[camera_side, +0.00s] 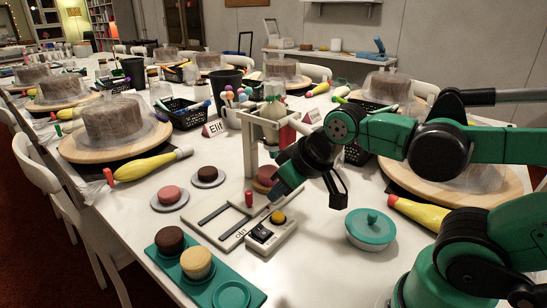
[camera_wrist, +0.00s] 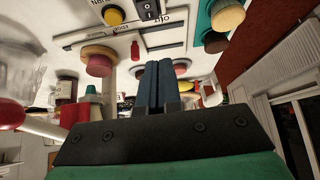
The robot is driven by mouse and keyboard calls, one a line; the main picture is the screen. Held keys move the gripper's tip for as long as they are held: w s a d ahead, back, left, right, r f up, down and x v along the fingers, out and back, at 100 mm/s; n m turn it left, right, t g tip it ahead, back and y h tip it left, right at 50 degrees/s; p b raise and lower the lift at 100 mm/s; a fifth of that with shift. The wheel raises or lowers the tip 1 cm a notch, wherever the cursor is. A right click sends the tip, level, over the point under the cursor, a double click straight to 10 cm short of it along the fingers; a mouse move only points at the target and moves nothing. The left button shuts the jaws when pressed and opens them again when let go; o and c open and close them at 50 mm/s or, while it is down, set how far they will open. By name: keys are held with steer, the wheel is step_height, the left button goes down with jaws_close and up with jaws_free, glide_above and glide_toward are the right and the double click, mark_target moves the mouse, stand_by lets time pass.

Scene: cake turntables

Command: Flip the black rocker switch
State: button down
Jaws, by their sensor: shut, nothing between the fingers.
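The black rocker switch (camera_side: 262,235) sits on a white control box beside a yellow button (camera_side: 278,217), in front of the white stand. In the wrist view the switch (camera_wrist: 149,10) is at the top edge, partly cut off, with the yellow button (camera_wrist: 114,15) to its left. My gripper (camera_side: 276,193) is shut and empty, above and behind the box and apart from the switch. In the wrist view its dark blue fingers (camera_wrist: 161,68) lie together, below the switch in the picture.
A slotted white panel with a red knob (camera_side: 248,199) adjoins the box. A pink cake (camera_side: 265,177) is close behind my fingers. A green tray (camera_side: 215,278) with small cakes lies in front, and a teal lidded dish (camera_side: 371,229) stands to the right.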

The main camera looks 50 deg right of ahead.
mark_target(253, 231)
steer(key=w+r+g, duration=0.3)
steer(key=w+g, duration=0.1)
steer(key=g, duration=0.1)
steer(key=f, duration=0.4)
steer(key=w+f, duration=0.1)
steer(key=f, duration=0.4)
steer(key=w+f, duration=0.1)
steer(key=f, duration=0.3)
steer(key=shift+w+f, duration=0.1)
steer(key=shift+f, duration=0.05)
